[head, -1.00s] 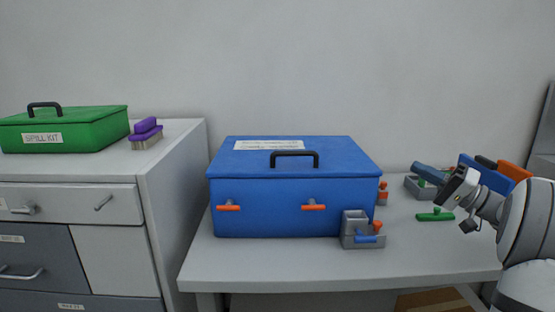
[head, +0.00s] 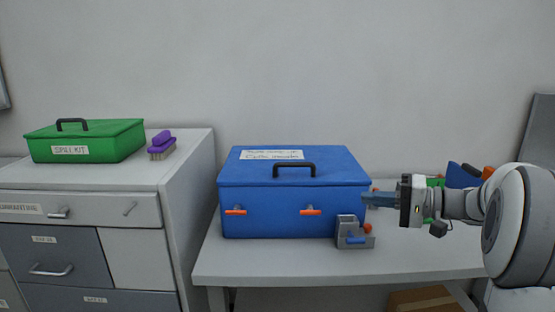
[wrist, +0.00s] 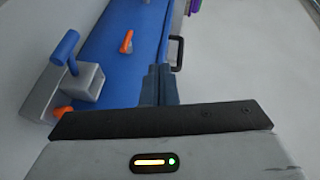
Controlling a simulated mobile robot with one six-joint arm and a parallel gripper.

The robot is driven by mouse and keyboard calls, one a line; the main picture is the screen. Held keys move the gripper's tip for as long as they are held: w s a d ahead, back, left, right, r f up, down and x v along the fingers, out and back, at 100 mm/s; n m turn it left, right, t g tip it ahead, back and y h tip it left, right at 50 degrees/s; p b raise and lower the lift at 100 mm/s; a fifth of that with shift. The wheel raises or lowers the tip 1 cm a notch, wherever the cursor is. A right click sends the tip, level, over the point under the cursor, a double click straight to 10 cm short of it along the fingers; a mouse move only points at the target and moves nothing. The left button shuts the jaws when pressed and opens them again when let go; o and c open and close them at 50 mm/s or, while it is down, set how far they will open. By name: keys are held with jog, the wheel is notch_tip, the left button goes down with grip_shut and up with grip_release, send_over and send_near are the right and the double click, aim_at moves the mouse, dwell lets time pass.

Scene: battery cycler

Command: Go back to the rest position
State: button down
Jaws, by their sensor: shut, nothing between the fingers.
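My gripper (head: 371,199) is at the right in the head view, pointing left, in front of the right end of the blue box. Its fingers are shut and hold nothing. In the wrist view the shut fingers (wrist: 159,86) stand before the blue box (wrist: 112,75). The blue box (head: 265,211) sits shut on the table, with a black handle on its lid and two orange latches on its front. I cannot tell how far the fingertips are from the box.
A grey fixture with a blue lever (head: 353,236) stands at the box's front right corner on the table (head: 290,265). A green spill kit (head: 90,142) and a purple brush (head: 162,146) are on the drawer cabinet (head: 183,185) at left. A cardboard box (head: 424,300) is below the table.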

jog(key=s+a+r+g+h+p, duration=0.2)
jog(key=s+a+g+h+p, duration=0.35)
jog(key=s+a+p, duration=0.6)
jog(key=s+d+r+n+h+p, duration=0.1)
jog(key=s+d+h+p, duration=0.1)
jog(key=s, duration=0.4)
jog(key=s+d+r+n+t+h+p, duration=0.1)
jog(key=s+d+h+p, duration=0.2)
jog(key=s+h+p, duration=0.2)
jog(key=shift+s+n+h+p, duration=0.35)
jog(key=shift+s+h, duration=0.5)
jog(key=shift+h, duration=0.4)
jog(key=c, duration=2.1)
grip_release()
